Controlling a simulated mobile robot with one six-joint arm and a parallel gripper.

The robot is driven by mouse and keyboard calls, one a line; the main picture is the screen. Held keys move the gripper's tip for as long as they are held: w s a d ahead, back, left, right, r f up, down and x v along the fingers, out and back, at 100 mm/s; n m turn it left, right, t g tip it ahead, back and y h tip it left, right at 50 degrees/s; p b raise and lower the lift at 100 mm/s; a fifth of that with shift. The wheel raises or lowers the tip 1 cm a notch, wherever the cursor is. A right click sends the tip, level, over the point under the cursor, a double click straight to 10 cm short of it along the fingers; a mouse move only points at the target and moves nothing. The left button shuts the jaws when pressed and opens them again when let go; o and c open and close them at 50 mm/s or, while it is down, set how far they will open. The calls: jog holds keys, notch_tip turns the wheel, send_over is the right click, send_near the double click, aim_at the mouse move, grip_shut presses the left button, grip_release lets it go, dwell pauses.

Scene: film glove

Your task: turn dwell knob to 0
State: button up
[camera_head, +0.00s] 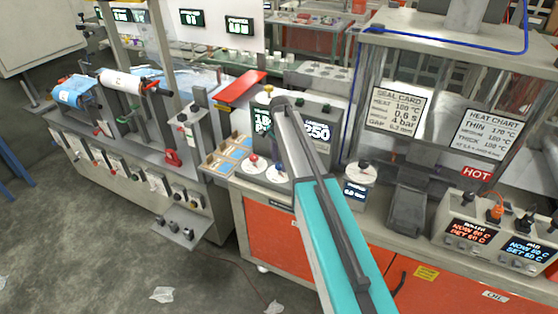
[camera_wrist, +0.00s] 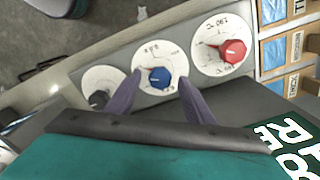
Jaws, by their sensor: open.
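A blue knob (camera_wrist: 160,78) sits in the middle of a white dial in the wrist view, and it also shows beside my arm in the head view (camera_head: 280,168). My gripper (camera_wrist: 160,77) is open, its two purple fingers on either side of the blue knob as seen from the wrist. Whether they touch it cannot be told. A red knob (camera_wrist: 232,50) on a dial is to its right, and a dark grey knob (camera_wrist: 98,100) to its left. No name label is readable, so which knob is dwell is unclear.
A panel with large digits (camera_head: 318,133) stands behind the dials. A black knob on another white dial (camera_head: 363,166) is right of my arm. A heated press with a HOT sign (camera_head: 477,174) is farther right.

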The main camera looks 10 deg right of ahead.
jog(key=shift+f, duration=0.3)
jog(key=c, duration=1.1)
jog(key=shift+o, duration=0.3)
